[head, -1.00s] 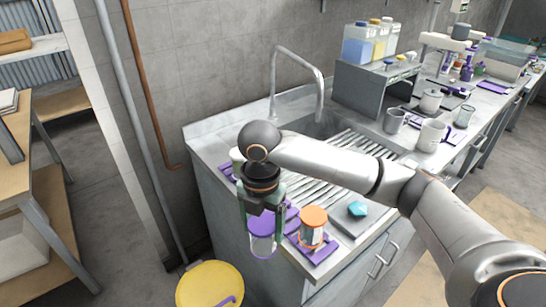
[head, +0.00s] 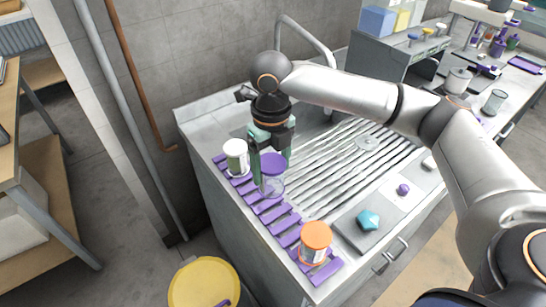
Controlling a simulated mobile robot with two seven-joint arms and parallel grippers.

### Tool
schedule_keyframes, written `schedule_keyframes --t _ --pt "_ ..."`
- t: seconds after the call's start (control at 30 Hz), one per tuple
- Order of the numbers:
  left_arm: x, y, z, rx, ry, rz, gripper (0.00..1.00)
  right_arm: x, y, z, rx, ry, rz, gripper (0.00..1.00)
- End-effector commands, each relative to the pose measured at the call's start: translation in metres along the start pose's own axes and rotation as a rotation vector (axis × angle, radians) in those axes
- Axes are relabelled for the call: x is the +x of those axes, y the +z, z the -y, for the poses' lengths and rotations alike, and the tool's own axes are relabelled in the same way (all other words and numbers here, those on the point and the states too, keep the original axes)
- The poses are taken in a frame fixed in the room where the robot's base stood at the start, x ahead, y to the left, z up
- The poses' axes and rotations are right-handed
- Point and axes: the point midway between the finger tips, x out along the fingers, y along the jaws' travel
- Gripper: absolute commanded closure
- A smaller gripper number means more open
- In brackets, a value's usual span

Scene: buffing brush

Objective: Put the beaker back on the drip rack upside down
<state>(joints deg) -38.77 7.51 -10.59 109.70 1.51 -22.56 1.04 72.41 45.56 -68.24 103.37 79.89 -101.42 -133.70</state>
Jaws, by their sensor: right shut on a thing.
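My right gripper (head: 271,150) is shut on a clear beaker with a purple end (head: 271,186), which I take for the beaker. The purple end is up and the clear part points down. It is over or on the purple slatted rack (head: 282,225) along the sink counter's left edge; I cannot tell whether it touches the slats. The fingers stand on either side of the beaker and partly hide it. My left gripper is not in view.
A white jar (head: 236,157) stands at the rack's far end, close left of the beaker. An orange-topped jar (head: 315,242) stands at the near end. A teal piece (head: 368,220) lies on a grey board. A yellow bin (head: 204,284) is on the floor. Middle slats are clear.

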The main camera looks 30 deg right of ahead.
Motion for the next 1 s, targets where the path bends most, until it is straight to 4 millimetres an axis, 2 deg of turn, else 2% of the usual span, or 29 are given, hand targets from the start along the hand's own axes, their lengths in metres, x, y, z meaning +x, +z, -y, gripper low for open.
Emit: schedule_keyframes --t 0.3,0.5,0.6,0.73,1.0 --pt "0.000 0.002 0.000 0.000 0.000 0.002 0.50 0.022 -0.001 0.000 0.002 -0.001 -0.003 0.92" --pt "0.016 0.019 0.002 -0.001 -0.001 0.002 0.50 0.049 0.000 0.000 0.002 -0.001 0.000 0.92" --pt "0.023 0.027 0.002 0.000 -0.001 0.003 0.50 0.056 0.000 0.000 0.002 -0.001 0.001 0.92" --pt "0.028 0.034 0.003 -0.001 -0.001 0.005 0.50 0.059 0.000 0.000 0.002 -0.001 0.002 0.92" --pt "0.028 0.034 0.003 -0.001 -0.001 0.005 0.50 0.059 0.000 0.000 0.002 -0.001 0.001 0.92"
